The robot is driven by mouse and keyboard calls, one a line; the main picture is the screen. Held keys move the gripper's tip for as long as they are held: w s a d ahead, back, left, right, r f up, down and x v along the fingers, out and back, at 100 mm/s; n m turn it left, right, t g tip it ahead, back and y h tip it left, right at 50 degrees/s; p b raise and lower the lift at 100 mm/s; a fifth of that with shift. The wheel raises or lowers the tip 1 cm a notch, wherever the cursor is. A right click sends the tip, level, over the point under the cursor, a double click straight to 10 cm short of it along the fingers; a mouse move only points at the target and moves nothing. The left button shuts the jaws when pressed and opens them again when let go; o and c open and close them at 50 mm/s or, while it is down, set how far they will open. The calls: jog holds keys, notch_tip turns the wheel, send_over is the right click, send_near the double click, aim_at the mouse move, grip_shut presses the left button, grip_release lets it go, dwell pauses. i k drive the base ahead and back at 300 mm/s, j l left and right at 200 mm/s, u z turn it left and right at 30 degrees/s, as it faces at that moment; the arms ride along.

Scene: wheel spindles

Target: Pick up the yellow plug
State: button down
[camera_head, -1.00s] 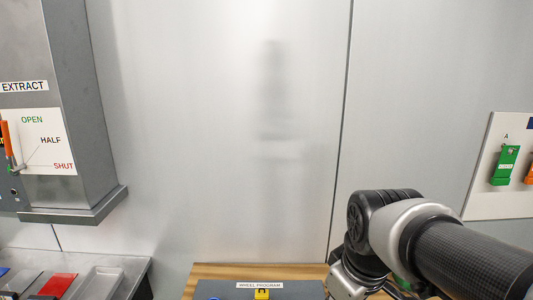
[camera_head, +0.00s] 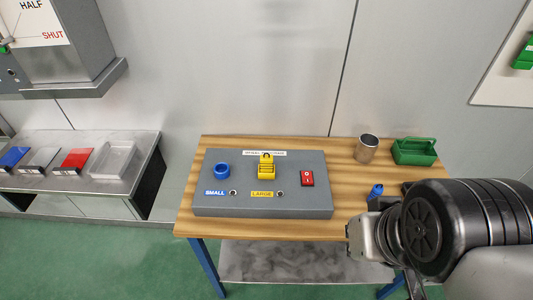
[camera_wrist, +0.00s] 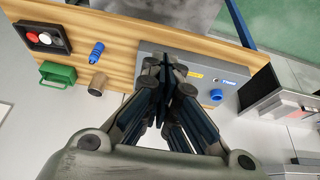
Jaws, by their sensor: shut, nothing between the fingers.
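The yellow plug (camera_head: 266,168) stands upright on the grey control box (camera_head: 225,206), above the LARGE label, in the head view. A dark loop shows at its top. In the wrist view my gripper (camera_wrist: 167,62) is shut and empty, its fingers crossing in front of the control box (camera_wrist: 205,62). The plug cannot be made out there; the fingers seem to hide it. In the head view my arm is at the lower right, to the right of the box and apart from the plug.
On the box are a blue ring (camera_head: 222,170) and a red switch (camera_head: 307,178). To its right on the wooden table (camera_head: 290,228) stand a metal cup (camera_head: 367,148), a green carrier (camera_head: 414,151) and a small blue part (camera_head: 375,191). A metal bench (camera_head: 140,178) with trays is at left.

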aim_at(265, 161)
jog(key=i+j, duration=0.1)
jog(key=j, duration=0.3)
jog(key=i+j+u, duration=0.1)
jog(key=j, duration=0.3)
jog(key=i+j, duration=0.15)
jog(key=j, duration=0.25)
jog(key=i+j+u, duration=0.1)
jog(key=j, duration=0.3)
jog(key=i+j, duration=0.15)
jog(key=j, duration=0.25)
jog(key=i+j+u, duration=0.1)
jog(key=j, duration=0.3)
jog(key=l+z, duration=0.1)
jog(key=l, duration=0.25)
jog(key=i, duration=0.05)
